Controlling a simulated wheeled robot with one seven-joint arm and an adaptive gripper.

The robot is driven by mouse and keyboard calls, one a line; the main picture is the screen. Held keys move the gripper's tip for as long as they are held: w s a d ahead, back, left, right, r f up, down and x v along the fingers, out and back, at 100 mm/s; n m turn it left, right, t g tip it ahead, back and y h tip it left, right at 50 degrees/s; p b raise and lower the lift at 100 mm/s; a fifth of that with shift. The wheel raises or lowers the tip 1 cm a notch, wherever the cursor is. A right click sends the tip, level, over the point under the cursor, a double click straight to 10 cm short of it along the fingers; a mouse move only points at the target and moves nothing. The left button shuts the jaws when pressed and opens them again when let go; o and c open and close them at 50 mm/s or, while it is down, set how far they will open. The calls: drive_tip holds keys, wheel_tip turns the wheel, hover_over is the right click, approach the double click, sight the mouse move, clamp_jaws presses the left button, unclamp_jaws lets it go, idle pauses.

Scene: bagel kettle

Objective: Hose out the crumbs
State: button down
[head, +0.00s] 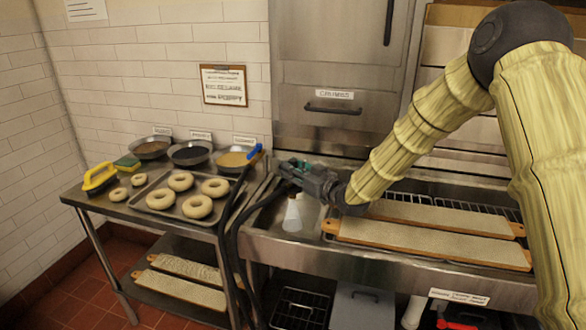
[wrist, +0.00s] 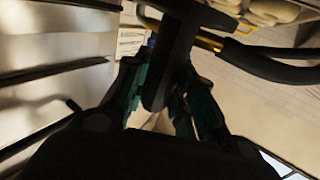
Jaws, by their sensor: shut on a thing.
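My gripper (head: 305,176) is at the left end of the metal sink, in front of a steel door front. In the wrist view its green fingers are shut on a dark hose piece (wrist: 158,88), with a black hose (wrist: 270,62) running off right past a brass-coloured fitting. In the head view the black hose (head: 236,235) loops down beside the table. A blue-ended handle (head: 255,151) shows to the left of my gripper. A shut steel drawer (head: 330,124) behind bears a label (head: 334,95) reading CRUMBS. Loose crumbs cannot be made out.
A white cone-shaped thing (head: 292,215) stands below my gripper. Long boards (head: 430,238) lie on a rack at the sink's right. The left table holds a bagel tray (head: 158,211), several bowls (head: 191,153) and a yellow-handled brush (head: 98,178).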

drive_tip(key=shift+s+a, duration=0.15)
drive_tip(key=shift+s, duration=0.2)
drive_tip(key=shift+s, duration=0.1)
drive_tip(key=shift+s+a, duration=0.3)
drive_tip(key=shift+s, duration=0.5)
drive_tip(key=shift+s+a, duration=0.3)
drive_tip(key=shift+s, duration=0.5)
drive_tip(key=shift+s, duration=0.25)
drive_tip(key=shift+s+a, duration=0.2)
drive_tip(key=shift+s, duration=0.3)
drive_tip(key=shift+s+a, duration=0.2)
drive_tip(key=shift+s, duration=0.3)
drive_tip(key=shift+w, duration=0.1)
drive_tip(key=shift+w+d, duration=0.4)
drive_tip(key=shift+w, duration=0.85)
drive_tip(key=shift+w+d, duration=0.45)
drive_tip(key=shift+w, duration=0.75)
drive_tip(key=shift+w+d, duration=0.4)
drive_tip(key=shift+w, duration=0.85)
drive_tip(key=shift+w+r, duration=0.1)
